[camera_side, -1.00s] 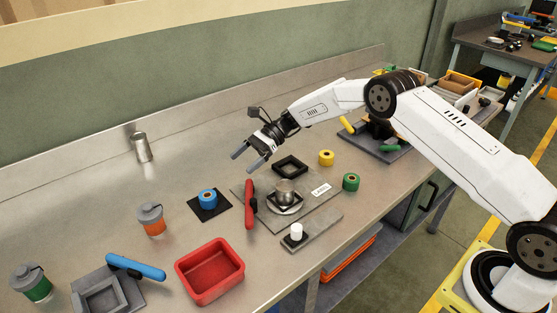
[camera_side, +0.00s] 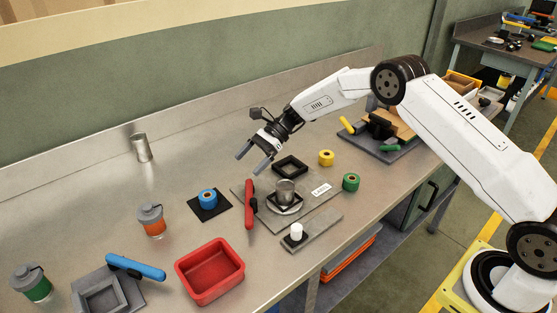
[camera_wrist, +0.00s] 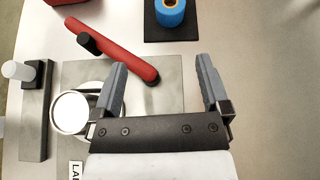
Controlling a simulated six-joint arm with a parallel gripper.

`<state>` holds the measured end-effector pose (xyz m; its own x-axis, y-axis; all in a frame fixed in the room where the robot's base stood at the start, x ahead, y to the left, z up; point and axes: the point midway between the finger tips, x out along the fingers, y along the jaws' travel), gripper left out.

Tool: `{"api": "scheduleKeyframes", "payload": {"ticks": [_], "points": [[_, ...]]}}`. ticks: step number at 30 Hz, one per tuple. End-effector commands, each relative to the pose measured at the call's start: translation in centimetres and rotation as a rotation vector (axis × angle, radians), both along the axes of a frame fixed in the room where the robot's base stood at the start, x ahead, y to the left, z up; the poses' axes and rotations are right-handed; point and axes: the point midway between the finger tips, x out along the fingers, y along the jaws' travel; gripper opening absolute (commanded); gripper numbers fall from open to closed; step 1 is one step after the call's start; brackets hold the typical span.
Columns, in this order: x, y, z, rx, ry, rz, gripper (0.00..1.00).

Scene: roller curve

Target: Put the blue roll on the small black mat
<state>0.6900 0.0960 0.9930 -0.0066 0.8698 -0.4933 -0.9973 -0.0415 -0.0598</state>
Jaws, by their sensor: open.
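The blue roll (camera_side: 208,197) stands upright on the small black mat (camera_side: 222,210), left of the red-handled tool in the side view. The wrist view shows the blue roll (camera_wrist: 171,12) at the top, cut by the picture edge, with the mat (camera_wrist: 158,33) under it. My gripper (camera_side: 253,164) is open and empty, raised above the bench to the right of and behind the roll. In the wrist view my gripper (camera_wrist: 160,78) has its fingers wide apart, with the roll beyond the fingertips. Nothing is between the fingers.
A red-handled tool (camera_side: 250,203) and a metal cup (camera_side: 285,190) are by the grey plate. Yellow (camera_side: 326,157) and green (camera_side: 351,181) rolls stand to the right. A red bin (camera_side: 210,270) and an orange bottle (camera_side: 152,219) are nearer the left. Bench behind the mat is clear.

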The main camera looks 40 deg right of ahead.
Motion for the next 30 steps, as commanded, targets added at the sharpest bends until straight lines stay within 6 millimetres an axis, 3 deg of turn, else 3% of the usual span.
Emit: {"api": "scheduleKeyframes", "payload": {"ticks": [20, 30], "points": [[-10.6, -3.6, 1.9, -0.520, -0.335, 0.350, 0.96], [-18.4, -6.6, 3.3, -0.773, -0.575, 0.679, 0.96]]}}
